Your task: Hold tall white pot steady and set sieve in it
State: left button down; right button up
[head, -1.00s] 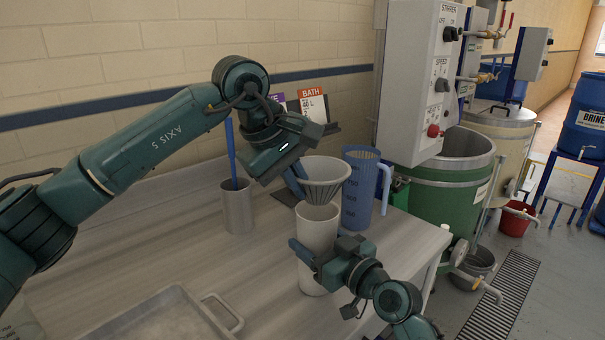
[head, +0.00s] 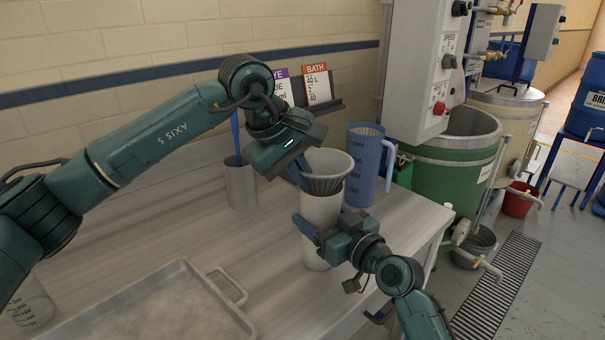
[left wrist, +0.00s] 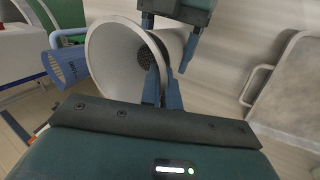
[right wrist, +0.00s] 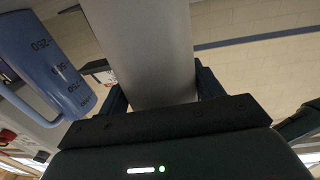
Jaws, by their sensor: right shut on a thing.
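The sieve (head: 329,164), a pale cone with a wide rim and dark ribbed lower part, is upright at the mouth of the tall white pot (head: 320,212). Its lower end is inside the pot's mouth; how deep it sits is hidden. My left gripper (head: 301,176) is shut on the side of the sieve, and the left wrist view shows its fingers (left wrist: 162,92) at the sieve wall (left wrist: 116,62). My right gripper (head: 308,230) is shut around the pot's body, which fills the middle of the right wrist view (right wrist: 150,50). The pot stands upright on the table.
A blue graduated jug (head: 364,170) stands close behind the pot on the right. A metal beaker (head: 240,187) with a blue tool is at left. A metal tray (head: 160,310) lies at the front. The control box (head: 430,70) and green vat (head: 452,165) are beyond the table's right edge.

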pick_arm(q)
jog(key=shift+f, duration=0.25)
jog(key=shift+s+a+f, duration=0.1)
jog(key=shift+s+f, duration=0.05)
jog(key=shift+f, duration=0.75)
pick_arm(e)
jog(key=shift+s+a+r, duration=0.1)
jog(key=shift+s+r, duration=0.05)
pick_arm(q)
jog(key=c, duration=1.6)
grip_release()
pick_arm(e)
jog(key=shift+r, duration=0.1)
pick_arm(q)
jog(key=shift+o, duration=0.2)
jog(key=v, duration=1.3)
jog(key=shift+r, duration=0.4)
pick_arm(e)
jog(key=shift+f, duration=0.35)
jog(key=o, duration=1.1)
